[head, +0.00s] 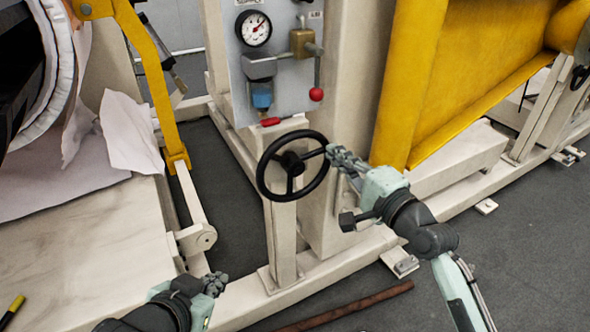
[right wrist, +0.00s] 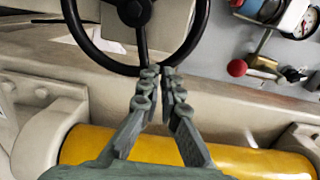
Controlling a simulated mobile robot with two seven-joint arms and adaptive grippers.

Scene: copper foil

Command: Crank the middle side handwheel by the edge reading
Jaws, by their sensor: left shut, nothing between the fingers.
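A black three-spoke handwheel (head: 291,190) stands on a cream post, below a grey gauge panel. My right gripper (head: 336,155) is at the right side of its rim. In the right wrist view the fingertips (right wrist: 160,72) of my right gripper are close together at the rim of the handwheel (right wrist: 88,45). A narrow gap shows between those fingers; whether they clamp the rim cannot be told. My left gripper (head: 216,284) is low in the head view, shut and empty, well away from the wheel. A round dial gauge (head: 253,28) with a red needle is on the panel.
The grey panel (head: 280,75) also carries a red-knobbed lever (head: 316,94). A yellow cover (head: 480,75) is at the right, a yellow arm (head: 152,75) at the left. A brown rod (head: 345,306) lies on the floor.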

